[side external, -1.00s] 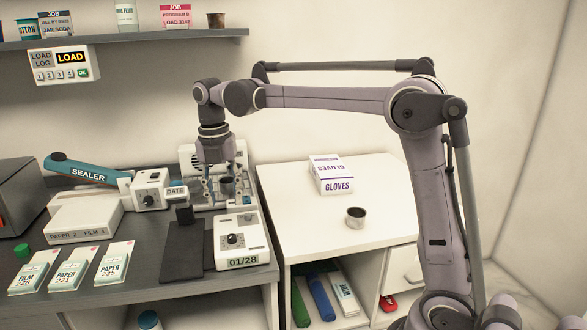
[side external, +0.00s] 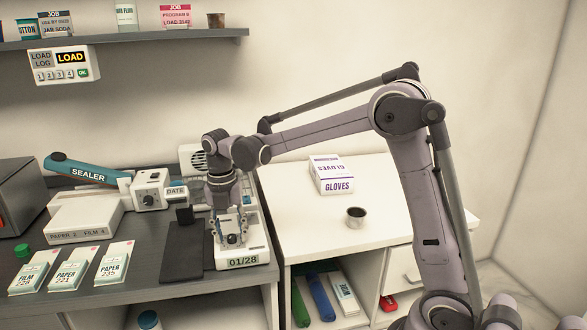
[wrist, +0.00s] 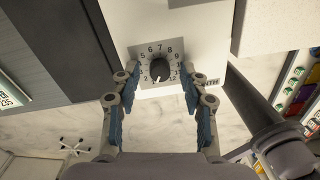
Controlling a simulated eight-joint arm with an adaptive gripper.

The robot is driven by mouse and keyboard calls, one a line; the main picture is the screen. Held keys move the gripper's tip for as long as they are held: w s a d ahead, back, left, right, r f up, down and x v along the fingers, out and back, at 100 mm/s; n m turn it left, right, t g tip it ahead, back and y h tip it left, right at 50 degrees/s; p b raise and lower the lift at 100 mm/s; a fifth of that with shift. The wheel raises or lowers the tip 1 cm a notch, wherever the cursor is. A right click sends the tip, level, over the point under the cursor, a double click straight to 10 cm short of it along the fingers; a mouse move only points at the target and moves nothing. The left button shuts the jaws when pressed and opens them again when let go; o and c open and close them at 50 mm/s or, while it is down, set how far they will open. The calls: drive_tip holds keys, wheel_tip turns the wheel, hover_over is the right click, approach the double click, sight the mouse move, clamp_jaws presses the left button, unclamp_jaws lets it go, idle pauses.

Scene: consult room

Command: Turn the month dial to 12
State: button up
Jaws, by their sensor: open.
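The month dial (wrist: 159,69) is a dark round knob on a white panel with a ring of numbers, in the wrist view. A white mark shows at its lower edge. A label ending in "NTH" sits beside it, partly hidden by a finger. The dial is on the white date unit (side external: 258,247), whose front display reads 01/28 in the side view. My gripper (wrist: 159,74) is open, with one finger on each side of the dial. In the side view my gripper (side external: 231,240) points down over the unit. I cannot tell whether the fingers touch the dial.
A dark mat (side external: 181,250) lies left of the unit. A white box with a DATE label (side external: 150,190) and its own knob stands behind. Several paper and film packets are at the left. A glove box (side external: 335,175) and a metal cup (side external: 356,217) stand on the white cabinet.

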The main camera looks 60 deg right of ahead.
clamp_jaws()
drive_tip(key=shift+m, duration=0.3)
